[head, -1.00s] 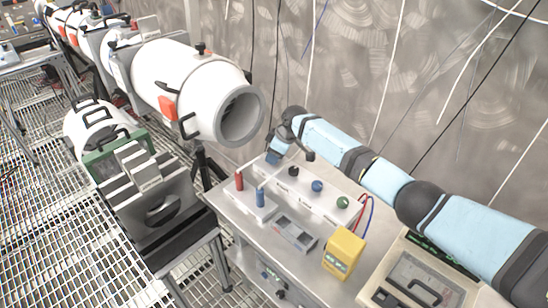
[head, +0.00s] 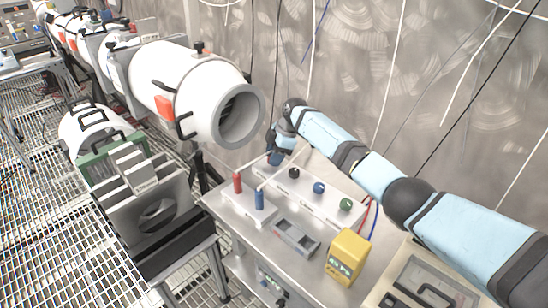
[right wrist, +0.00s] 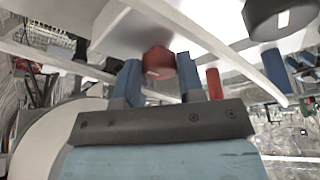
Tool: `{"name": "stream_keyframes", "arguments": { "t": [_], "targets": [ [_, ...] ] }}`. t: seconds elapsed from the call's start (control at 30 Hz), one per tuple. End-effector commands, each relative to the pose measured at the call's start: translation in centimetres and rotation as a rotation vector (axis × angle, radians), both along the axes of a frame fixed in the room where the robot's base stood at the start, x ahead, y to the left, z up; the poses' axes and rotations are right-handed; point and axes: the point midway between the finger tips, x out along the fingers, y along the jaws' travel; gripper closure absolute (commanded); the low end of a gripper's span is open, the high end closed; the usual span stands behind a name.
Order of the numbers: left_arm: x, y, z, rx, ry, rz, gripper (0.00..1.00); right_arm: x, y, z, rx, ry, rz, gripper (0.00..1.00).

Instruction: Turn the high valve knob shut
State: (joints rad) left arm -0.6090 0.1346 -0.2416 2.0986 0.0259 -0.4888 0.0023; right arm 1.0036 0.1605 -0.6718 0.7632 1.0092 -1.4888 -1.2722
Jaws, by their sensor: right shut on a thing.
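My right gripper (head: 275,158) reaches in from the right to the far left end of a white valve panel (head: 322,197) on the steel bench. In the right wrist view, its two blue fingers (right wrist: 158,82) stand on either side of a dark red knob (right wrist: 158,62) and are shut on it. In the head view the gripper hides this knob. A black knob (head: 294,173), a blue knob (head: 318,187) and a green knob (head: 346,204) follow along the panel. I cannot read which label marks the high valve. My left gripper is not in view.
A red cylinder (head: 237,182) and a blue cylinder (head: 259,199) stand in front of the panel. A large white tube (head: 185,85) is at the back left, close to my gripper.

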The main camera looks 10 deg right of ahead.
Motion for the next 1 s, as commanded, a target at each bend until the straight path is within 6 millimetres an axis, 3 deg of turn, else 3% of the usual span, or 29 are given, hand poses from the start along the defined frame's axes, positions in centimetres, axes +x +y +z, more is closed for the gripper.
{"name": "stream_keyframes", "arguments": {
  "t": [0.37, 0.4, 0.5, 0.83, 1.0],
  "targets": [
    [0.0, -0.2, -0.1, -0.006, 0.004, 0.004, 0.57, 0.0, 0.0, 0.0, -0.001, -0.001, 0.004, 0.88],
    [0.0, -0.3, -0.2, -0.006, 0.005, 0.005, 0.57, 0.0, 0.0, 0.0, -0.001, -0.001, 0.004, 0.58],
    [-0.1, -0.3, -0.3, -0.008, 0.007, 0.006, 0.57, 0.0, 0.0, 0.0, 0.000, -0.001, 0.004, 0.39],
    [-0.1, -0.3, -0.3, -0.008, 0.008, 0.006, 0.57, 0.0, -0.1, 0.4, 0.000, -0.001, 0.003, 0.39],
    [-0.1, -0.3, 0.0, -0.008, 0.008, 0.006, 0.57, 0.1, -1.0, 2.6, 0.000, -0.003, 0.003, 0.39]
  ]
}}
